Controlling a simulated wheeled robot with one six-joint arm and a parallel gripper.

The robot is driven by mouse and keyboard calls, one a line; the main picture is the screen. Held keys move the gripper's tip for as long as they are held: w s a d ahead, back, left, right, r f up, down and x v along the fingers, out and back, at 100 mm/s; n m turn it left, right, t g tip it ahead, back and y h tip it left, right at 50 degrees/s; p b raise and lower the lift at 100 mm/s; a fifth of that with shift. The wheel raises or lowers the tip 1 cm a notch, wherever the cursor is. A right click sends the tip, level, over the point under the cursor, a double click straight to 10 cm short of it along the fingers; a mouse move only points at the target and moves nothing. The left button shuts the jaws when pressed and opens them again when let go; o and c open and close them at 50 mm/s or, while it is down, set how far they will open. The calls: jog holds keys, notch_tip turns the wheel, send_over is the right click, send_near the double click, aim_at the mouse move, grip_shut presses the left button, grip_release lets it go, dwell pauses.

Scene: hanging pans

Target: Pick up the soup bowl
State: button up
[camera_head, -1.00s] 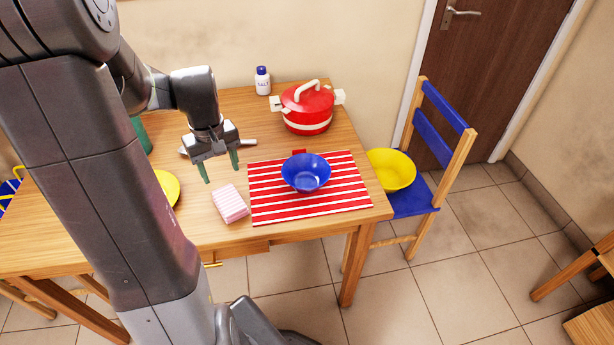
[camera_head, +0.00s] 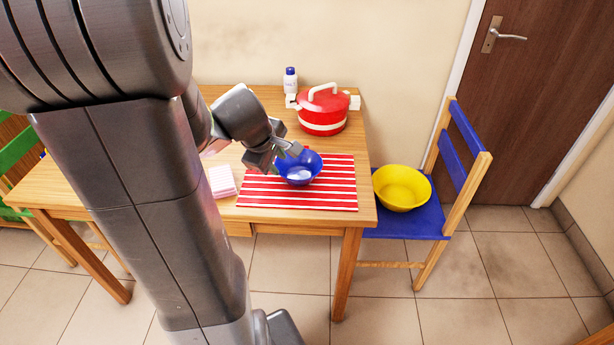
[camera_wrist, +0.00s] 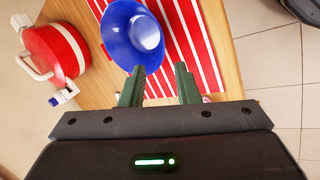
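A blue bowl (camera_head: 311,166) stands upright on a red and white striped mat (camera_head: 330,198) on the wooden table. A pale patch shows inside it, perhaps a reflection. My gripper (camera_head: 282,155) is at the bowl's left rim in the head view, partly covering it. In the wrist view my gripper (camera_wrist: 161,72) is open, with two green fingers apart and nothing seen between them. The bowl (camera_wrist: 130,38) lies just beyond the fingertips, and the left fingertip overlaps its rim; I cannot tell whether they touch. A yellow bowl (camera_head: 403,188) sits on the blue chair.
A red pot (camera_head: 323,112) with a white handle and a white bottle (camera_head: 290,82) stand at the table's back. A pink folded cloth (camera_head: 221,182) lies left of the mat. The blue chair (camera_head: 440,217) is right of the table. The mat's front is clear.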

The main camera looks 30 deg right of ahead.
aim_at(288, 178)
jog(key=b+x, duration=0.1)
jog(key=x, duration=0.5)
jog(key=shift+d+f, duration=0.1)
jog(key=shift+f, duration=0.25)
jog(key=shift+b+x, duration=1.2)
jog(key=shift+x, duration=1.5)
jog(key=shift+s, duration=0.2)
grip_shut()
